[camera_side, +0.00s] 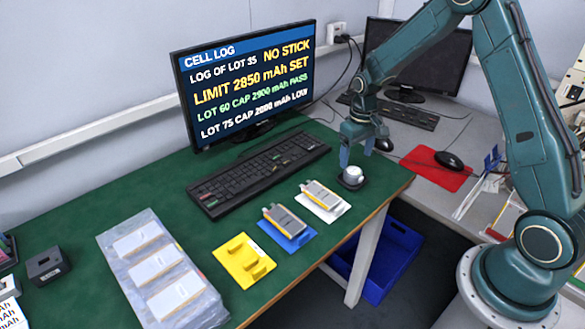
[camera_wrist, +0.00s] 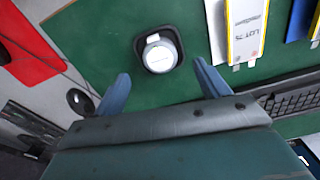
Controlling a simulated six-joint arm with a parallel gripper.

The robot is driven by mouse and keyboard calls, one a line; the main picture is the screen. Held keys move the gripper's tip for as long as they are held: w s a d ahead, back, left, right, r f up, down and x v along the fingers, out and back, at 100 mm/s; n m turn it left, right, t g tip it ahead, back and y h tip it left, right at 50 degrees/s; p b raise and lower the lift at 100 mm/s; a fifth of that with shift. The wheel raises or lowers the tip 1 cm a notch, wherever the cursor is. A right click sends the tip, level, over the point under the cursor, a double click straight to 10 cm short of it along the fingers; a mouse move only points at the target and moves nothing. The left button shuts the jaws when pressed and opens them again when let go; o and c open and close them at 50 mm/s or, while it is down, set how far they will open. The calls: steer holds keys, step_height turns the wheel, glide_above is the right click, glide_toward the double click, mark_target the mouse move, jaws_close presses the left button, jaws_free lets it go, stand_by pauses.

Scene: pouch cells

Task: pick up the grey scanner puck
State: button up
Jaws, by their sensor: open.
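The grey scanner puck (camera_side: 353,173) sits upright on a dark round-cornered base (camera_side: 352,184) near the right end of the green bench, in the side view. In the wrist view the puck (camera_wrist: 159,56) shows a pale round top with a small white label, on its dark base. My gripper (camera_side: 357,157) is open and empty, pointing down above and slightly behind the puck. In the wrist view its two blue fingers (camera_wrist: 161,74) are spread wide, with the puck just beyond the gap between their tips. No contact shows.
A white holder (camera_side: 325,205) and a blue holder (camera_side: 288,235) each carry a pouch cell, left of the puck. A yellow holder (camera_side: 243,260) looks empty. A keyboard (camera_side: 258,172) and monitor (camera_side: 245,85) stand behind. The bench's front edge is close to the puck.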

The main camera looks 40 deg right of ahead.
mark_target(354, 171)
steer(key=shift+f, duration=2.5)
steer(key=shift+c, duration=0.2)
steer(key=c, duration=1.2)
steer(key=shift+o, duration=0.2)
steer(key=shift+r, duration=0.1)
step_height(354, 171, up, 20)
